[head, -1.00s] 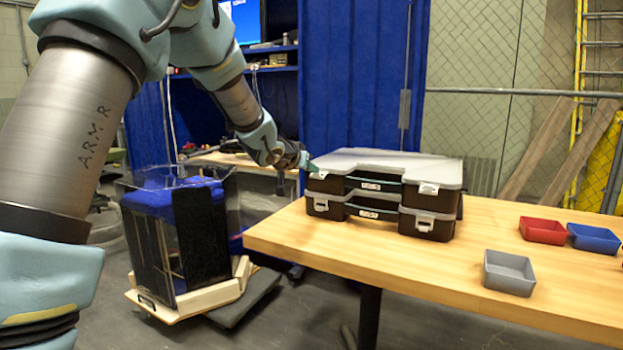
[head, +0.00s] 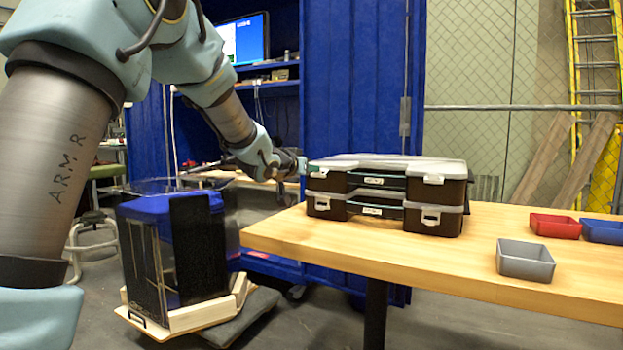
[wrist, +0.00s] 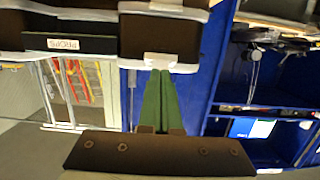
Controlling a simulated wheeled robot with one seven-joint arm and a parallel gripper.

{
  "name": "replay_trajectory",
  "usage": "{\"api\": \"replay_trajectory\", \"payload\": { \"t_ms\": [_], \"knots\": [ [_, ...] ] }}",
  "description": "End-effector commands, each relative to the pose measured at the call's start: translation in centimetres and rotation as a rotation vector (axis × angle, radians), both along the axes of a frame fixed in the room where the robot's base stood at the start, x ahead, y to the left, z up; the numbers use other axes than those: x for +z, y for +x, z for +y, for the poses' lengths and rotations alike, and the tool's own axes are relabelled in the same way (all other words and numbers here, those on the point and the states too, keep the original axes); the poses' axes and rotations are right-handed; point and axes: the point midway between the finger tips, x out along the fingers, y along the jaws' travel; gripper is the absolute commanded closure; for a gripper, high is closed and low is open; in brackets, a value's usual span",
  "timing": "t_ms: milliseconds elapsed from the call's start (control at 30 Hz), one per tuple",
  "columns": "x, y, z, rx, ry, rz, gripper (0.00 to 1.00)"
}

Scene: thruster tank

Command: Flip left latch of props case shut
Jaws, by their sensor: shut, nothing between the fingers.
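The props case (head: 390,187) is the upper of two stacked dark cases with pale lids on the wooden table. Its label (wrist: 63,44) reads PROPS upside down in the wrist view. Its left latch (head: 318,172) is a small white piece at the front left corner, beside my gripper (head: 303,165). In the wrist view, my gripper's green fingers (wrist: 160,72) are shut together and empty, with their tips right at the white latch (wrist: 160,60). I cannot tell whether they touch it. The latch's exact angle is unclear. The right latch (head: 433,179) also shows.
The lower case (head: 432,222) sits under the props case. A grey bin (head: 525,262), a red bin (head: 554,227) and a blue bin (head: 603,232) stand on the table at the right. The table front (head: 400,265) is bare.

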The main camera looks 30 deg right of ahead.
Motion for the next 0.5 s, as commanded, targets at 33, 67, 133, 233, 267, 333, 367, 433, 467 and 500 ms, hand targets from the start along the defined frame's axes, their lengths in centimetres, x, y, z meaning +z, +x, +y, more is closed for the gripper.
{"api": "replay_trajectory", "payload": {
  "t_ms": [33, 67, 133, 233, 267, 333, 367, 433, 467, 500],
  "knots": [
    [-0.58, -0.02, 0.0, 0.0, -0.01, -0.006, 1.0],
    [-0.63, -0.02, 0.0, 0.0, -0.017, -0.009, 1.0],
    [-0.72, -0.05, 0.0, 0.0, -0.031, -0.019, 1.0],
    [-0.85, -0.06, 0.01, -0.001, -0.05, -0.032, 1.0],
    [-0.9, -0.07, 0.0, -0.001, -0.056, -0.036, 1.0],
    [-0.99, -0.07, 0.0, -0.001, -0.07, -0.044, 1.0],
    [-1.04, -0.08, -0.01, -0.001, -0.076, -0.048, 1.0],
    [-1.17, -0.08, 0.0, -0.001, -0.09, -0.056, 1.0],
    [-1.23, -0.09, -0.01, -0.001, -0.096, -0.06, 1.0],
    [-1.31, -0.09, -0.02, -0.001, -0.103, -0.066, 1.0]
  ]
}}
